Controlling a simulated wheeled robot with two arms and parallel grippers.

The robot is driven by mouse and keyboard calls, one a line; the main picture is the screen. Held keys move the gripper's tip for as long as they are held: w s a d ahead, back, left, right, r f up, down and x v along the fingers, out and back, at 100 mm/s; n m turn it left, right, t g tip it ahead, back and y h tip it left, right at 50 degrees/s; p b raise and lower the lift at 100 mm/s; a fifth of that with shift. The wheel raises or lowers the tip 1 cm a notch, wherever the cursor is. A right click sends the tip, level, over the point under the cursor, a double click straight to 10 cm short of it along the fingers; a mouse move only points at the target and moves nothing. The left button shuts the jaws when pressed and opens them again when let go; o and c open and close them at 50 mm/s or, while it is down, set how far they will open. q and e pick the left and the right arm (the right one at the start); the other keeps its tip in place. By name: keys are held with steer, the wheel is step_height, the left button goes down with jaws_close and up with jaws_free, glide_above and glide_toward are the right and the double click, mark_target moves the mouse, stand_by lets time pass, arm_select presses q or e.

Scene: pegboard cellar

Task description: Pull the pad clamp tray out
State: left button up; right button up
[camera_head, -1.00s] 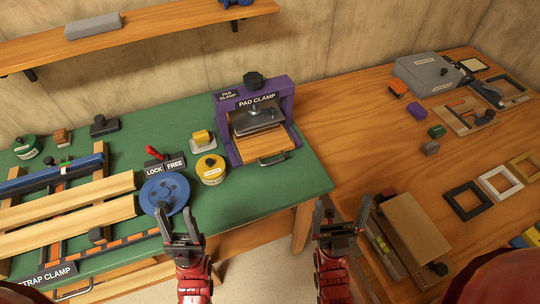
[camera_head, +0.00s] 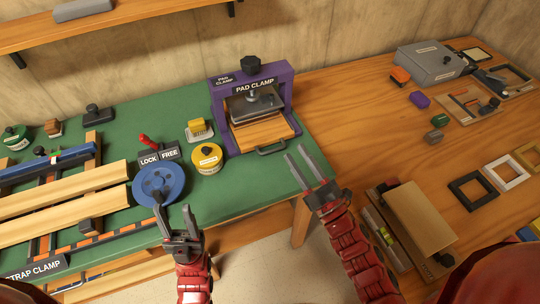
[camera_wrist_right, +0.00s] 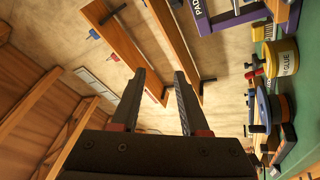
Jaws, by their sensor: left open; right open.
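The purple pad clamp (camera_head: 216,114) stands on the green-topped bench. Its wooden tray (camera_head: 262,133) sits inside the frame under the dark pad, with a dark handle (camera_head: 271,149) at its front edge. My right gripper (camera_head: 300,163) is open and empty, just right of and in front of the handle, apart from it. In the right wrist view its two fingers (camera_wrist_right: 160,100) are spread with nothing between them, and part of the purple clamp (camera_wrist_right: 228,18) shows at the top. My left gripper (camera_head: 178,212) is open and empty in front of the blue wheel.
A blue wheel (camera_head: 158,183), a yellow glue tin (camera_head: 206,160) and a lock/free lever (camera_head: 148,143) stand left of the clamp. Wooden strips (camera_head: 70,195) lie further left. A wooden table (camera_head: 370,130) with frames and small blocks is at right. The bench front by the handle is clear.

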step_height(320, 180, down, 8)
steer(key=a+n+g+h+b, duration=0.1)
steer(key=n+g+h, duration=0.1)
steer(key=g+h, duration=0.1)
steer(key=n+g+h+b, duration=0.2)
steer(key=h+b, duration=0.1)
steer(key=b, duration=0.3)
glide_toward(270, 151)
steer(key=x, duration=1)
steer(key=shift+w+f, duration=0.2)
steer(key=shift+f, duration=0.05)
jaws_close()
stand_by(0.3)
